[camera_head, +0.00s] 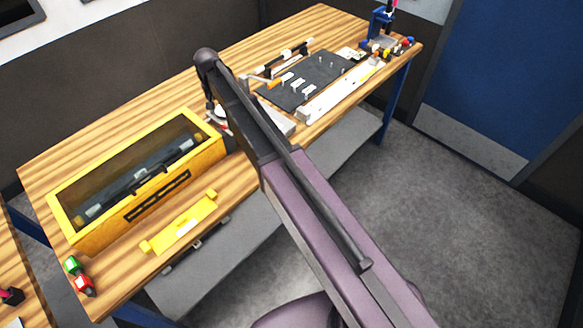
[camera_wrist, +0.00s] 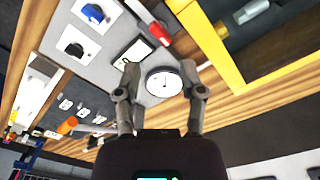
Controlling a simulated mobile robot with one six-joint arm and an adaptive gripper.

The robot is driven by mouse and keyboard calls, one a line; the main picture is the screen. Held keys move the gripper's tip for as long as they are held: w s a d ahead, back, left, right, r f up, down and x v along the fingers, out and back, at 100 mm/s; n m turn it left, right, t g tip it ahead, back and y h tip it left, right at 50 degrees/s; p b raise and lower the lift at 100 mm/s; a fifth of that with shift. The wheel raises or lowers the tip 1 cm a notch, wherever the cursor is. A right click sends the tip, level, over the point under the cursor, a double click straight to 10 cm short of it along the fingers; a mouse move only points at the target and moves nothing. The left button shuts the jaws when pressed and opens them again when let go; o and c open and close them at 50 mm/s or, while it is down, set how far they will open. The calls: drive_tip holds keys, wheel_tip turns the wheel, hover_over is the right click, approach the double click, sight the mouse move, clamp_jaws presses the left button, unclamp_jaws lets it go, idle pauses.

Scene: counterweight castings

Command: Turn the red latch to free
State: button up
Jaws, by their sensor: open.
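The red latch (camera_wrist: 159,34) shows in the wrist view as a small red lever at upper middle, on a grey panel (camera_wrist: 112,45). A grey part lies against it, and its exact setting is hard to tell. My gripper (camera_wrist: 158,68) is open and empty, its two fingers apart at either side of a round white dial (camera_wrist: 163,82). The latch lies beyond the fingertips, apart from them. In the head view my arm hides most of the panel, and I cannot make out the latch there.
The panel also carries a blue knob (camera_wrist: 93,13) and a black knob (camera_wrist: 75,50) on white plates. A yellow box (camera_head: 208,155) with a dark bar inside stands left on the wooden table. A yellow bracket (camera_head: 180,224) lies before it. A dark mat (camera_head: 300,92) lies further right.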

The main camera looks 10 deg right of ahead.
sight(222, 125)
drive_tip(key=shift+r+p, duration=2.85)
drive_tip(key=shift+r, duration=0.25)
drive_tip(key=s+d+f+b, duration=2)
drive_tip(key=s, duration=0.1)
drive_tip(key=shift+s+d+f+b, duration=0.25)
drive_tip(key=shift+d+f+b, duration=0.1)
drive_tip(key=shift+b, duration=0.05)
drive_tip(key=shift+n, duration=0.5)
drive_tip(key=s, duration=0.1)
drive_tip(key=s+d, duration=0.1)
drive_tip(key=s, duration=0.1)
drive_tip(key=s+d, duration=0.1)
drive_tip(key=shift+s+d, duration=0.15)
drive_tip(key=shift+s, duration=0.05)
